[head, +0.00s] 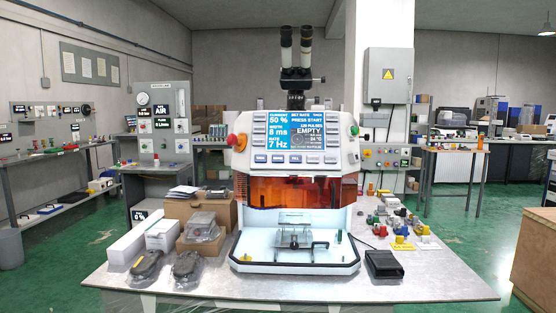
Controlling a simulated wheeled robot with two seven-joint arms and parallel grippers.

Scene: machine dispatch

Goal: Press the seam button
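The white machine (296,190) stands on the grey table in the middle of the head view. Its lit screen (292,132) shows current 50 %, 8 ms, rate 7 Hz, "PRESS START" and "EMPTY". Below the screen is a row of buttons. The labels are too small to tell for sure which is the seam button. Pale keys flank the screen. Neither of my grippers is in view.
A red knob (232,140) sticks out at the machine's left, and a green button (354,130) sits at its right. Boxes and bagged parts (187,264) crowd the table's left. A black pedal-like box (384,264) and small coloured parts (400,222) lie right. The table front is clear.

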